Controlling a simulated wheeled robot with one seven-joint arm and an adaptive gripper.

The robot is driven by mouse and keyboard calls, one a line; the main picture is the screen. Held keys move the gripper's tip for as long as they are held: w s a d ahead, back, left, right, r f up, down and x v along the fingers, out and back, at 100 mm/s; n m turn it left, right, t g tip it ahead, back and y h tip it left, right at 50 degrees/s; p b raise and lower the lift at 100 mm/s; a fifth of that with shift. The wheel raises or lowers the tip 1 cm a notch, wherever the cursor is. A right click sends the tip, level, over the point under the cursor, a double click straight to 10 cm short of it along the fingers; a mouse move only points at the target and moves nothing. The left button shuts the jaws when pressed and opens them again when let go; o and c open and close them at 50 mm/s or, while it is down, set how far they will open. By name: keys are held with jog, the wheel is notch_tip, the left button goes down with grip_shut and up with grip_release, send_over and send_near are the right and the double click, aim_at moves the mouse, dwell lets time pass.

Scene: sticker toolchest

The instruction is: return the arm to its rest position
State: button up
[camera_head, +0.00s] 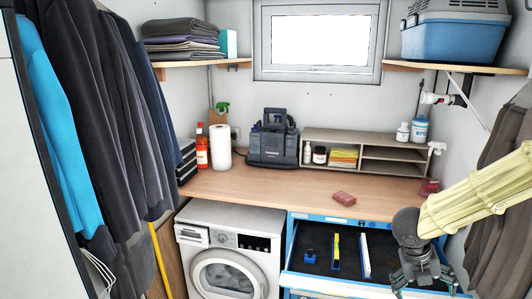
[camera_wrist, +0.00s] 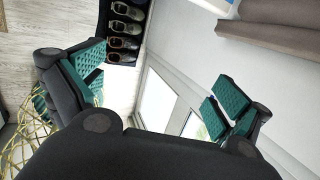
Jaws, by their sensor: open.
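My gripper (camera_head: 425,280) is at the lower right in the head view, at the right end of the open blue drawer (camera_head: 322,283). My arm, in a yellowish cover, reaches in from the right edge. In the wrist view my gripper (camera_wrist: 155,95) shows its two green-padded fingers spread wide apart. Nothing is between them. Whether the gripper touches the drawer cannot be told.
The drawer holds a few small tools on a dark liner. A wooden counter (camera_head: 260,188) above carries a reddish block (camera_head: 343,198), a tool bag (camera_head: 272,142) and a shelf unit (camera_head: 375,150). A washing machine (camera_head: 230,250) stands left. Dark clothes (camera_head: 505,200) hang right, behind my arm.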

jog(key=s+a+f+n+t+b, duration=0.1)
jog(key=s+a+f+n+b, duration=0.1)
jog(key=f+n, duration=0.65)
jog(key=s+a+f+n+t+b, duration=0.1)
jog(key=s+a+f+n+b, duration=0.15)
jog(key=f+n, duration=0.6)
jog(key=s+a+f+n+t+b, duration=0.15)
jog(key=f+n, duration=0.35)
jog(key=f, duration=0.7)
jog(key=s+a+f+n+g+y+b, duration=0.1)
jog(key=s+a+f+n, duration=0.3)
jog(key=s, duration=0.3)
jog(key=s+a+f+n+g+y+b, duration=0.1)
jog(key=s+a+f+n+y, duration=0.1)
jog(key=s+f+n, duration=0.5)
jog(key=s+a+f+n+g+y+b, duration=0.1)
jog(key=s+a+f+n+g, duration=0.1)
jog(key=s+a+f+n, duration=0.3)
jog(key=s, duration=0.4)
jog(key=shift+a+f+y, duration=0.2)
jog(key=shift+a+y, duration=0.1)
jog(key=shift+y, duration=0.1)
